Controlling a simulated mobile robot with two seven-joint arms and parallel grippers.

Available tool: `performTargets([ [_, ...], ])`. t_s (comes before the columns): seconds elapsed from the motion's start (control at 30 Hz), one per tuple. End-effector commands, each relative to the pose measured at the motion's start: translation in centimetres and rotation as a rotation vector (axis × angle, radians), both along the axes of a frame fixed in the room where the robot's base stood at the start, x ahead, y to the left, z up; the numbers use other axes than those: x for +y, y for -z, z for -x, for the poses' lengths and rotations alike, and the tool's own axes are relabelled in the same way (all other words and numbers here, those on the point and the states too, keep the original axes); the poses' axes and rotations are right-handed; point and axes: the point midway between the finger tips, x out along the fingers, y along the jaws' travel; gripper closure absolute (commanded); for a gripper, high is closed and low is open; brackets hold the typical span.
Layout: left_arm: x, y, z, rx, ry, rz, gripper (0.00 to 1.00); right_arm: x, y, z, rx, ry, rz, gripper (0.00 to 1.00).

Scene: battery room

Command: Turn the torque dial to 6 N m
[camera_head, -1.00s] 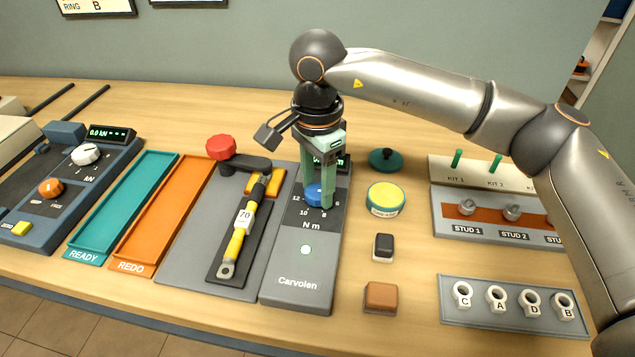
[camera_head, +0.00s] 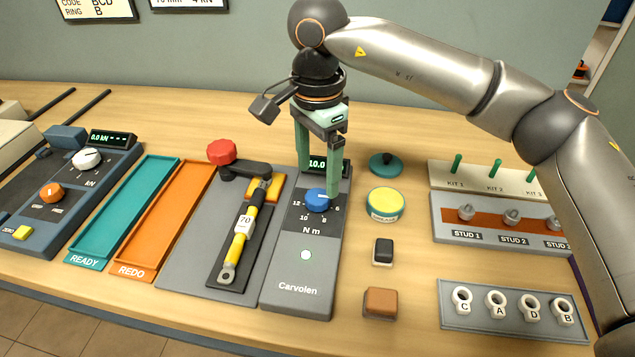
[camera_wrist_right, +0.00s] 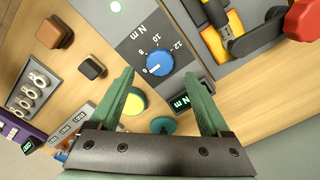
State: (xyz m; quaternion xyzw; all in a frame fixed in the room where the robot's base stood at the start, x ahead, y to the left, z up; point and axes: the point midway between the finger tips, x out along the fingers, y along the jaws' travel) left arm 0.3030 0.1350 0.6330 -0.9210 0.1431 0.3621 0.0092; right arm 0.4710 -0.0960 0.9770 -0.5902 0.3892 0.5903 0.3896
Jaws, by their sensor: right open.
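The blue torque dial (camera_head: 317,200) sits on the grey Carvolen unit (camera_head: 298,270); its scale shows 12, 10, 8 and 6. Its white mark points to the right in the head view; in the wrist view, the dial (camera_wrist_right: 159,61) has its mark on the side of the 6. The unit's display (camera_head: 317,163) is partly covered and seems to read 10.0. My right gripper (camera_head: 318,181) is open, its fingers pointing down above and behind the dial, apart from it, with nothing between them. My left gripper is out of view.
A yellow torque wrench (camera_head: 240,235) and a red knob (camera_head: 221,151) lie left of the unit. A yellow-topped tin (camera_head: 385,204), a green knobbed lid (camera_head: 384,164), a black block (camera_head: 383,251) and a brown block (camera_head: 381,302) stand to the right.

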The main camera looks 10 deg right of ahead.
Motion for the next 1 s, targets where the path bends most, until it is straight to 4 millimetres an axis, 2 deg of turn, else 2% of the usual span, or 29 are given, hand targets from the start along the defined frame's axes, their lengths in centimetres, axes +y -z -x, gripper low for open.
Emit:
performTargets([
  [0.03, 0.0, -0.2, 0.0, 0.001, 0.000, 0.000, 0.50, 0.1, -1.5, -0.1, -0.005, 0.000, -0.001, 0.19],
  [0.2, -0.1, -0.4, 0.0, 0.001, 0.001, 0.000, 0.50, 0.1, -4.9, 0.0, -0.003, -0.001, 0.000, 0.19],
  [0.4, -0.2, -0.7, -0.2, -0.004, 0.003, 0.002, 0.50, 0.1, -7.3, 0.0, -0.002, -0.001, -0.001, 0.19],
  [1.0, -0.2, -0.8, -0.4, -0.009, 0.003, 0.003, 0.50, 0.0, -7.8, 0.0, -0.001, -0.001, 0.000, 0.19],
])
